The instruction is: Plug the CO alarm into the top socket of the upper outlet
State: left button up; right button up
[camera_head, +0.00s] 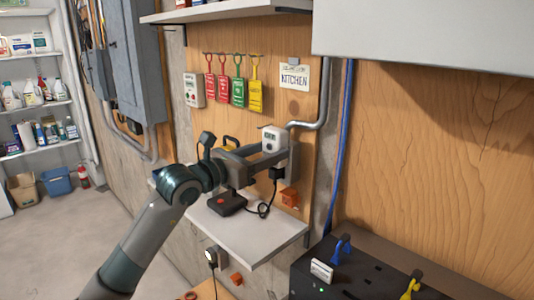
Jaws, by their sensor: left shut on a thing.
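The CO alarm (272,137) is a small white box with a dark display. My left gripper (274,156) is shut on it and holds it in front of the wooden wall panel, above the small white shelf. The upper outlet (291,160) shows only as a grey edge behind the gripper; its top socket is hidden by the alarm and fingers. I cannot tell whether the alarm touches the outlet. A black plug (277,173) sits just below the gripper, with a cord looping down. My right gripper is not in view.
A black device with a red button (227,203) stands on the white shelf (252,238). An orange box (289,197) is on the wall beside it. A grey conduit (322,108) runs close to the right. Coloured tags (238,88) hang above. A black unit (355,270) stands lower right.

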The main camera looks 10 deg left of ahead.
pick_arm(q)
jog(key=shift+w, duration=0.1)
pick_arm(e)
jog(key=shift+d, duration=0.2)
pick_arm(q)
jog(key=o, duration=1.2)
jog(key=shift+o, duration=0.2)
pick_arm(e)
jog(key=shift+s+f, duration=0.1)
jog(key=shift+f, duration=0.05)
